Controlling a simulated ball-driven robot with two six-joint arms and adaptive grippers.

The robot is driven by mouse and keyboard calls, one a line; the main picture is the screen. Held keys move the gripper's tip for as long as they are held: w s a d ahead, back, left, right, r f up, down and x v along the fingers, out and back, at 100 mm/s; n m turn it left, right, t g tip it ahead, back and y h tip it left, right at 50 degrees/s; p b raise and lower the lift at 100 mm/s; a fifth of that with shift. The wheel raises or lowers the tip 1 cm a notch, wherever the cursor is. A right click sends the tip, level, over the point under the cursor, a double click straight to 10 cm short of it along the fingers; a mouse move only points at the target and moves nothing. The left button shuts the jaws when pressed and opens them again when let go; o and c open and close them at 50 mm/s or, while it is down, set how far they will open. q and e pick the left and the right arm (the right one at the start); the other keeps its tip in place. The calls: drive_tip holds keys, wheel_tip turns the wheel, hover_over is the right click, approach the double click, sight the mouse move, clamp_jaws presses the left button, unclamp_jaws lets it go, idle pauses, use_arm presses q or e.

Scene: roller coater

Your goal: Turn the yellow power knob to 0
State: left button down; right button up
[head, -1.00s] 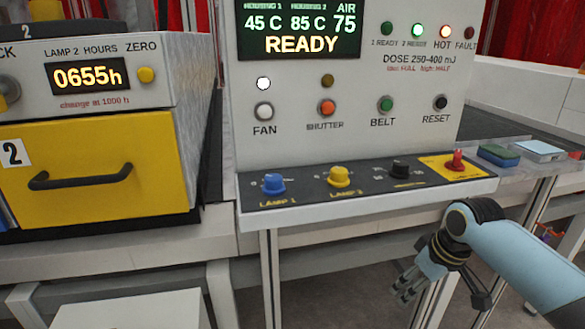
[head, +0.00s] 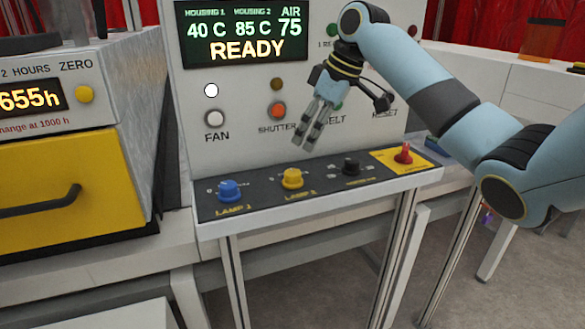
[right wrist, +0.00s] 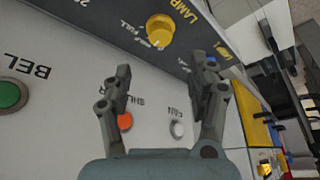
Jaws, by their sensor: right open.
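The yellow power knob (head: 292,179), labelled LAMP 2, sits on the dark sloped strip at the foot of the control panel. It also shows at the top of the right wrist view (right wrist: 160,30), beyond the fingertips, with markings such as FULL beside it. My right gripper (head: 307,142) is above the knob and a little to its right, in front of the panel face, fingers pointing down. In the right wrist view its fingers (right wrist: 164,72) are spread with nothing between them. It does not touch the knob. My left gripper is not in view.
On the same strip are the blue LAMP 1 knob (head: 229,191), a black knob (head: 351,166) and a red switch (head: 403,154) on a yellow plate. The panel buttons FAN (head: 215,118) and SHUTTER (head: 278,110) are close behind. A yellow drawer (head: 60,190) stands at left.

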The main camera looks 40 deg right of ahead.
sight(293, 172)
drive_tip(key=p+x, duration=0.1)
drive_tip(key=x, duration=0.9)
drive_tip(key=shift+a+f, duration=0.1)
drive_tip(key=shift+f, duration=0.2)
drive_tip(key=c, duration=1.1)
